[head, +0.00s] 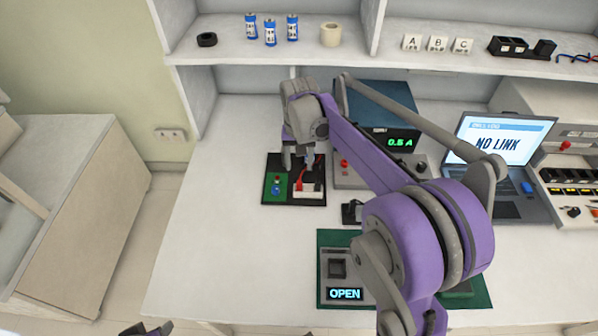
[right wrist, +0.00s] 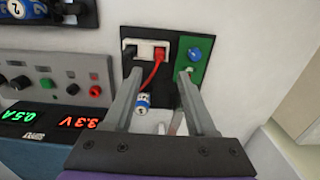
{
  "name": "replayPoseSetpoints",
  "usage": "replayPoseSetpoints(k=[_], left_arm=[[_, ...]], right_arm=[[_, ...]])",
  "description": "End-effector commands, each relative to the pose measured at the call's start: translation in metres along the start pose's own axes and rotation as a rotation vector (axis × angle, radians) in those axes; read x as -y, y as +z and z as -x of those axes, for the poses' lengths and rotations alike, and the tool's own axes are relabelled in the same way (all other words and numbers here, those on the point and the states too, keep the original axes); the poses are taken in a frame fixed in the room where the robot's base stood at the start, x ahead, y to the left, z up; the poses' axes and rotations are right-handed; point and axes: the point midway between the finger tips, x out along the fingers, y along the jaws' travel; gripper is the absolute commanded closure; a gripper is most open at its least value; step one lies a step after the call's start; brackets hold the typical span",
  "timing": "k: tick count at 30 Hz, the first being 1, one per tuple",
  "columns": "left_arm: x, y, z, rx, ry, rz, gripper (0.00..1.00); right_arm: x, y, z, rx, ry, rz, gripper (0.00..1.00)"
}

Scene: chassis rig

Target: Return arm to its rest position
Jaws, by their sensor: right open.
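My right arm, purple and grey, reaches across the white bench in the head view. Its right gripper (head: 298,162) points down over a black board (head: 292,200) at the back of the bench. In the right wrist view the right gripper (right wrist: 160,80) is open, its two fingers apart with nothing clamped. The board (right wrist: 131,67) carries a white block (right wrist: 148,50), a red wire (right wrist: 154,73) and a green panel (right wrist: 197,55) with a blue knob. A small blue-and-white cylinder (right wrist: 142,101) shows beyond the fingers. A dark sliver at the bottom edge of the head view may be my left gripper (head: 148,328).
A power supply (head: 385,110) reading 0.5 A stands behind the arm. A laptop (head: 497,150) shows NO LINK at the right. A green mat (head: 335,240) holds a device reading OPEN (head: 345,294), near the arm. Batteries (head: 270,32) stand on the shelf. The bench's left is clear.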

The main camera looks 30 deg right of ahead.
Motion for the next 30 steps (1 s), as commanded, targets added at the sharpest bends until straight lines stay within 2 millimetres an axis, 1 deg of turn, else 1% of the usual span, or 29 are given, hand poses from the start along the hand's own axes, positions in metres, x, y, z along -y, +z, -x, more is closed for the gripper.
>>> replayPoseSetpoints(k=[1, 3, 6, 23, 26, 29, 30], left_arm=[[0.000, -0.001, 0.001, 0.000, 0.000, 0.000, 0.50], [0.000, -0.001, 0.001, 0.000, 0.000, 0.000, 0.50], [0.000, -0.001, 0.001, -0.001, 0.000, 0.000, 0.50], [0.000, -0.001, 0.002, -0.001, 0.000, 0.000, 0.50], [0.000, -0.003, 0.004, -0.002, 0.000, 0.000, 0.50], [0.000, -0.006, 0.008, -0.004, 0.000, 0.000, 0.50], [0.000, -0.008, 0.010, -0.005, 0.000, 0.000, 0.50]], right_arm=[[0.000, 0.000, 0.007, 0.000, 0.000, 0.000, 0.44], [0.000, 0.000, 0.012, 0.000, 0.000, 0.000, 0.44], [0.000, 0.000, 0.016, 0.000, 0.000, 0.000, 0.44], [0.000, 0.003, 0.018, -0.003, -0.001, 0.005, 0.44], [0.002, 0.015, 0.024, -0.024, -0.009, 0.030, 0.44], [0.003, 0.041, 0.035, -0.068, -0.024, 0.086, 0.44], [0.003, 0.054, 0.039, -0.091, -0.032, 0.115, 0.44]])
